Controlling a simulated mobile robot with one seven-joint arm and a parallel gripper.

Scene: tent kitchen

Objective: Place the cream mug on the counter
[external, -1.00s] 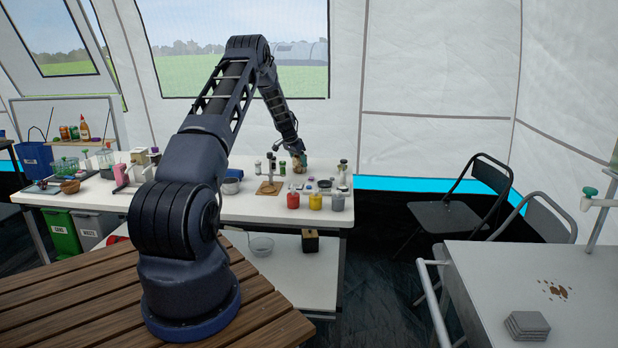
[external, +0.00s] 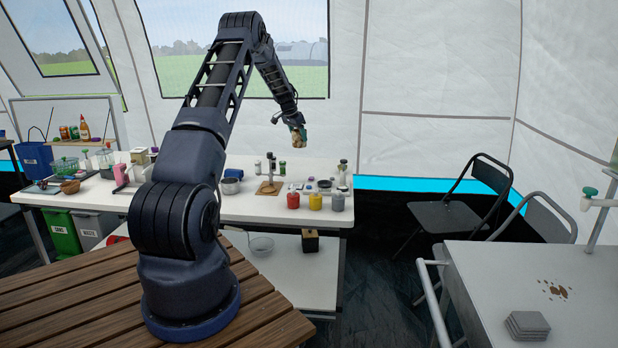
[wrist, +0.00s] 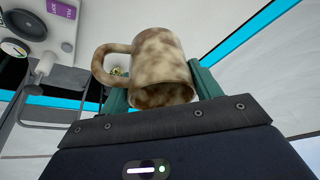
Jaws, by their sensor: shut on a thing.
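The mug (wrist: 160,62) is cream with mottled brown patches and a loop handle on its left in the wrist view. It is between the green fingers of my gripper (wrist: 158,90), which is shut on it. In the external view my gripper (external: 299,136) holds the mug (external: 298,140) in the air above the back of the white counter (external: 235,206), clear of its surface. The mug is small there and partly covered by the fingers.
A grey table (external: 500,275) with a stack of coasters (external: 527,325) is at the right.

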